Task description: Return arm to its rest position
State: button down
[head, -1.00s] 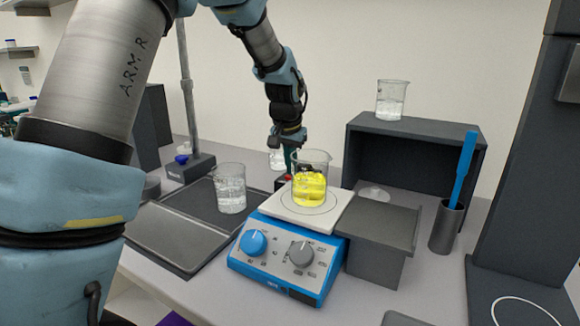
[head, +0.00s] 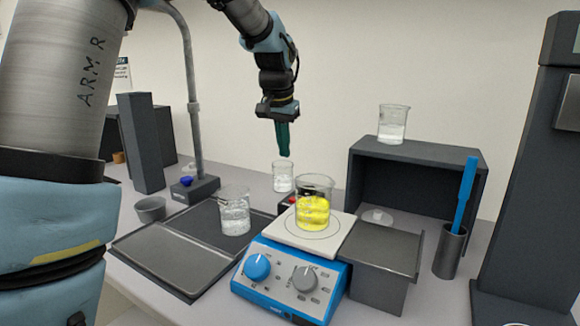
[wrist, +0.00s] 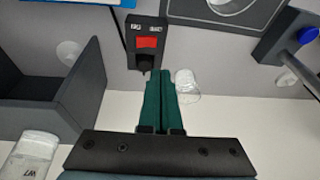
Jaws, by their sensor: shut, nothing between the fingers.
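My gripper (head: 285,152) is raised in the air above the back of the bench, pointing down, its green fingers closed together with nothing between them. It also shows in the wrist view (wrist: 160,85). A beaker of yellow liquid (head: 313,210) stands on the white plate of the blue hotplate stirrer (head: 290,282), in front of and below my gripper. A small clear beaker (head: 283,177) stands on the bench behind the stirrer, below my fingertips and apart from them.
A beaker (head: 235,215) stands on the dark tray (head: 160,262) at left. A stand with a pole (head: 194,130) rises behind it. A dark shelf box (head: 420,152) carries another beaker (head: 392,124). A blue-handled tool (head: 464,195) sits in a grey cup. The air around my gripper is clear.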

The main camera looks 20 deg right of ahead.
jog(key=shift+a+r, duration=0.25)
jog(key=shift+r, duration=0.3)
jog(key=s+a+f+n, duration=0.1)
jog(key=a+f+n, duration=0.15)
jog(key=a, duration=0.45)
jog(key=s+a+f+n+y, duration=0.1)
jog(key=a+f, duration=0.3)
jog(key=a, duration=0.2)
jog(key=s+a+f+n, duration=0.1)
jog(key=s+a+f, duration=0.15)
jog(key=a, duration=0.45)
jog(key=s+a+f+n, duration=0.1)
jog(key=s+a+f, duration=0.1)
jog(key=s+a, duration=0.1)
jog(key=s+a+f+n, duration=0.1)
jog(key=s+a+f, duration=0.1)
jog(key=a, duration=0.3)
jog(key=s+a+f+n+g, duration=0.1)
jog(key=s+a+f+n, duration=0.1)
jog(key=s+a, duration=0.2)
jog(key=shift+s+f+y, duration=0.25)
jog(key=shift+f+y, duration=0.05)
jog(key=shift+y, duration=0.1)
